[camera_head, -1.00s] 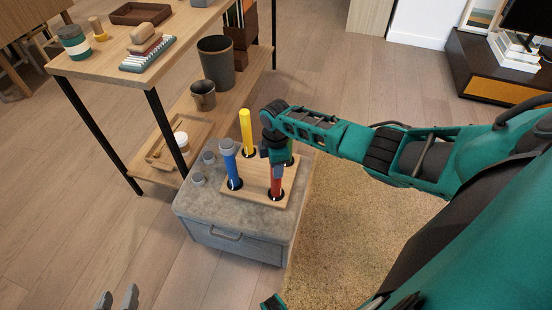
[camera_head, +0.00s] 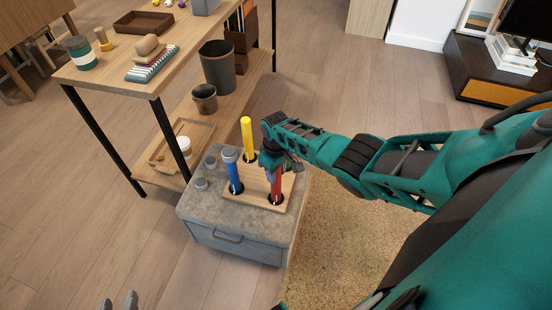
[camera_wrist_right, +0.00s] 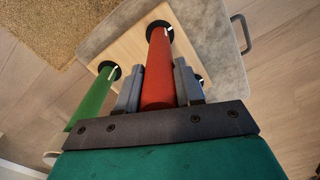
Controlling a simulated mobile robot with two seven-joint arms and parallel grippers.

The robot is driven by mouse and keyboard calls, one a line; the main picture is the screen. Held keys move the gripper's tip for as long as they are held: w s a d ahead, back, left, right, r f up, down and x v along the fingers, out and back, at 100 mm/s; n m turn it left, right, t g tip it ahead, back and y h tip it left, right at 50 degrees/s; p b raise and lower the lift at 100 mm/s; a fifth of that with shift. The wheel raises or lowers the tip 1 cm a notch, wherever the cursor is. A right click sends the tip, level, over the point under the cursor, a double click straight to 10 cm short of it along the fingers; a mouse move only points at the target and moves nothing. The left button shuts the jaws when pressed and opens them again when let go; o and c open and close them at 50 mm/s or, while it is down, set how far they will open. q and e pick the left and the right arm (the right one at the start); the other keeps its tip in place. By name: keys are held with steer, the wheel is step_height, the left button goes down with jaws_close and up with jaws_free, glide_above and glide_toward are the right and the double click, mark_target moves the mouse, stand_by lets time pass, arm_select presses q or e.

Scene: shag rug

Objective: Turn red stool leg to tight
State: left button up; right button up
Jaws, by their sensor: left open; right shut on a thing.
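The red stool leg (camera_head: 277,187) stands upright in a dark socket of the wooden stool seat (camera_head: 258,197). In the right wrist view the red leg (camera_wrist_right: 158,75) runs between the two fingers of my right gripper (camera_wrist_right: 160,88), which is shut on it. In the head view this gripper (camera_head: 279,168) is at the leg's upper part. White marks show at the leg's base and on the socket rim. Blue (camera_head: 234,172) and yellow (camera_head: 247,138) legs stand in other sockets; a green leg (camera_wrist_right: 93,98) shows in the wrist view. My left gripper (camera_head: 118,302) is open and empty at the bottom edge.
The seat lies on a grey cabinet (camera_head: 232,242) with several small grey caps (camera_head: 201,184) at its left. A wooden shelf table (camera_head: 110,82) stands close behind on the left. A shag rug (camera_head: 345,240) lies to the right.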

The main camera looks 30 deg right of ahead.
steer(key=shift+m+p, duration=0.4)
steer(key=shift+m, duration=1.6)
steer(key=o, duration=1)
steer(key=shift+o, duration=0.2)
step_height(320, 180, up, 12)
steer(key=p, duration=0.7)
steer(key=shift+r, duration=0.45)
